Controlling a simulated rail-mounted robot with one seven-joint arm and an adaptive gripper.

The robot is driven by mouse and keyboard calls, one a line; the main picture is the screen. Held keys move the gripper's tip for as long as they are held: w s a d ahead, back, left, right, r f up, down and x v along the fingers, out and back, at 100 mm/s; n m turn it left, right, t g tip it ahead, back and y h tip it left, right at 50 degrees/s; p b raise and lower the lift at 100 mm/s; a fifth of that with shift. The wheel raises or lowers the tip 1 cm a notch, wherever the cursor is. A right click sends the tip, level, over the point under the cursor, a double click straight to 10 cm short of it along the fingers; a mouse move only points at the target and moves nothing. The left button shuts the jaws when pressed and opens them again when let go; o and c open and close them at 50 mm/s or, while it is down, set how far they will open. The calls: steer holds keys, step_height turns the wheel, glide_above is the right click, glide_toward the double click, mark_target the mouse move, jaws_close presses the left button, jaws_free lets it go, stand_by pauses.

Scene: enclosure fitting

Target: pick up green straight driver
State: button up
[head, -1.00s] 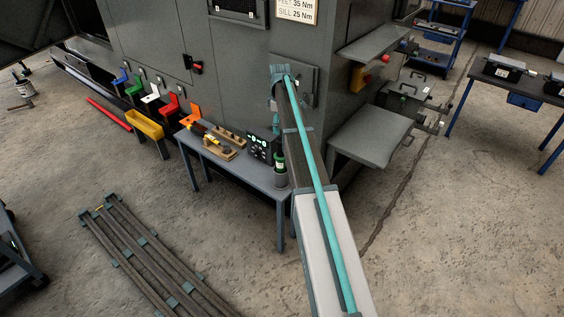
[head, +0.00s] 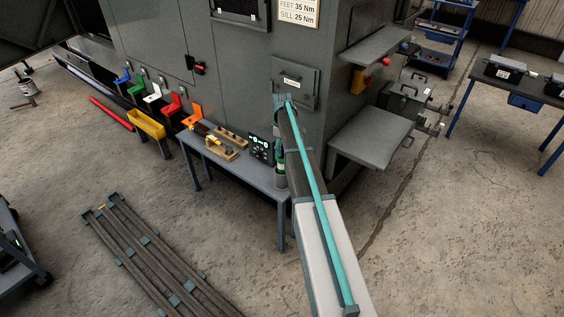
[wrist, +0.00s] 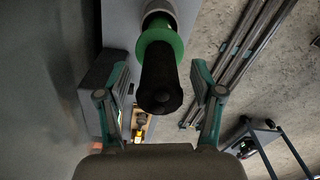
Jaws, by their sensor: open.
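The green straight driver (wrist: 161,78) shows in the wrist view as a dark handle with a green collar and a pale body beyond. Its handle end points toward the camera. In the head view the driver (head: 280,180) stands upright at the right end of the grey bench (head: 262,179), partly covered by my arm. My gripper (wrist: 160,72) is open, with one finger on each side of the handle in the wrist view and a gap on both sides. In the head view my arm hides the fingers.
A dark box with green lit displays (head: 261,149) stands just left of the driver. Wooden blocks with tools (head: 222,147) lie farther left on the bench. The grey enclosure wall (head: 240,80) rises behind. Long dark rails (head: 150,255) lie on the floor.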

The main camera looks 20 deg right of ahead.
jaws_close()
stand_by(0.3)
steer(key=shift+r, duration=0.15)
step_height(320, 180, up, 21)
stand_by(1.3)
